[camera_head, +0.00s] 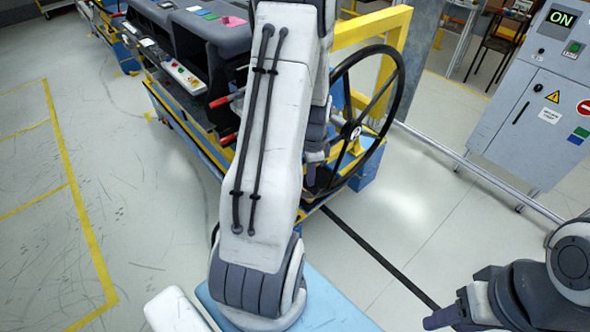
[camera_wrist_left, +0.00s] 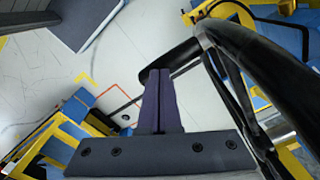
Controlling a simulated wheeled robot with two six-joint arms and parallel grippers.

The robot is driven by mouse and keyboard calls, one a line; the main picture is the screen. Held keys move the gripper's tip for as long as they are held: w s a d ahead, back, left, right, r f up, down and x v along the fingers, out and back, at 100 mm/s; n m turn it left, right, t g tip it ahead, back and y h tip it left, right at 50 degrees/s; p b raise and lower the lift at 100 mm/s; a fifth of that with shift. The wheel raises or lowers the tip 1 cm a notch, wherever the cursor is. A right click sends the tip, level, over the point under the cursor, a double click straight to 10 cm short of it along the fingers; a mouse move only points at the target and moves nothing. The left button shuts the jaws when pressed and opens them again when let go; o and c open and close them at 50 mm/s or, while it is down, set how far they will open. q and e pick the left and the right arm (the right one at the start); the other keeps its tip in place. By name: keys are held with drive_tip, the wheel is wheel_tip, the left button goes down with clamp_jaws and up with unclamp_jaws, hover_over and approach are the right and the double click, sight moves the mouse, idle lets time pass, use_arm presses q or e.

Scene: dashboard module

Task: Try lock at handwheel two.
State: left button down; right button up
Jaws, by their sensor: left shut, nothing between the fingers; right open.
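A large black handwheel (camera_head: 397,88) with a light hub stands on a yellow frame, right of my left arm in the head view. Its thick black rim (camera_wrist_left: 240,62) sweeps across the right of the left wrist view. My left gripper (camera_wrist_left: 160,75) is shut and empty, its two purple fingers together. Their tips overlap a black bar that runs toward the rim; I cannot tell whether they touch it. In the head view my left arm hides part of the wheel's left side. My right gripper (camera_head: 438,318) is open and empty at the lower right, away from the wheel.
A grey cabinet (camera_head: 535,95) with an ON display stands at the right behind a low rail. The dark dashboard module (camera_head: 205,35) sits on a blue and yellow frame at the upper left. Floor at the left, with yellow lines, is clear.

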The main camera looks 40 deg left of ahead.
idle(0.4)
use_arm(q)
wheel_tip(320, 180, up, 8)
drive_tip(key=p, duration=0.7)
idle(0.6)
drive_tip(key=d+r+b, duration=0.3)
drive_tip(key=d+b, duration=0.3)
drive_tip(key=d, duration=1.2)
drive_tip(key=s+d+r+h+b, duration=0.1)
drive_tip(key=s+d+b, duration=0.4)
drive_tip(key=s+d, duration=0.8)
drive_tip(key=s, duration=0.3)
drive_tip(key=shift+s, duration=0.15)
